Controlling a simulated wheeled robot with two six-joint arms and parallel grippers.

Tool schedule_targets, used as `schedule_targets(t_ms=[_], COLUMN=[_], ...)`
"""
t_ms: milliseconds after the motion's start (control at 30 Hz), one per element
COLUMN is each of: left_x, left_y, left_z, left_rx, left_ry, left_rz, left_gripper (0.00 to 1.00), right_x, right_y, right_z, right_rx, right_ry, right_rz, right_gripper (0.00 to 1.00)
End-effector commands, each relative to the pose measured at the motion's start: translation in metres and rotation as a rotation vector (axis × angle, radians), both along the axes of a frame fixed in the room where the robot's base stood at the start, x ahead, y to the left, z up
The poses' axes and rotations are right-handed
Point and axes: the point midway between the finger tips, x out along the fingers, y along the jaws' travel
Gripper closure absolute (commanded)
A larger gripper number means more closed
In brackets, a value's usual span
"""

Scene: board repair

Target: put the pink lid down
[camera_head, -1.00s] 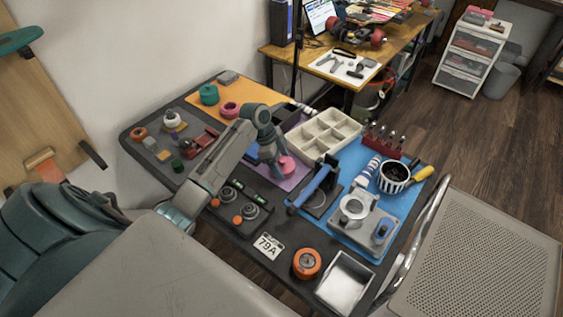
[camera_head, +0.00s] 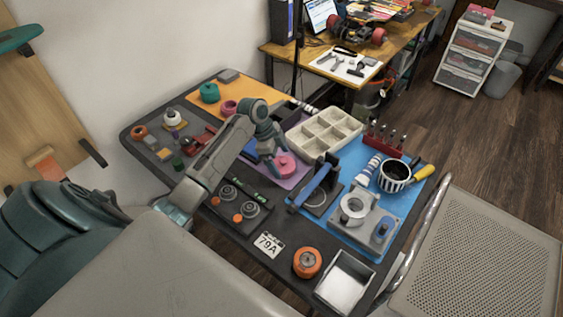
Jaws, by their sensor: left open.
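The pink lid (camera_head: 286,166) lies on the purple mat (camera_head: 291,184) in the middle of the dark table, left of the blue-handled tool. My left gripper (camera_head: 269,161) is open, just left of the lid and low over the mat. Its fingers point down. I cannot tell whether a finger still touches the lid's edge. A pink ring-like part (camera_head: 229,107) sits farther back on the orange mat. My right gripper is not in view.
A cream divided tray (camera_head: 325,132) stands close behind the lid. The blue-handled tool (camera_head: 314,186) stands to its right. Dark fixtures with orange knobs (camera_head: 249,209) lie in front. A blue mat (camera_head: 405,195) with a striped cup (camera_head: 394,176) is at the right.

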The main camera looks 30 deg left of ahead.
Motion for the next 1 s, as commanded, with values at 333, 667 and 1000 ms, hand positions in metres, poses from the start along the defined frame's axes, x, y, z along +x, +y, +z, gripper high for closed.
schedule_targets(t_ms=[333, 667, 1000], left_x=[-0.01, -0.015, -0.015], left_y=[0.027, 0.037, 0.036], left_z=[0.067, 0.096, 0.096], left_rx=[0.005, 0.001, 0.0], left_ry=[-0.004, -0.001, 0.0], left_rz=[-0.001, -0.001, -0.001], left_gripper=[0.07, 0.07, 0.07], right_x=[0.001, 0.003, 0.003], right_y=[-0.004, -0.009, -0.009], right_z=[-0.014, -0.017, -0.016], right_rx=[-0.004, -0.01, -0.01], right_ry=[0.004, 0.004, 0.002], right_rz=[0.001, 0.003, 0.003], right_gripper=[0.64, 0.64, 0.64])
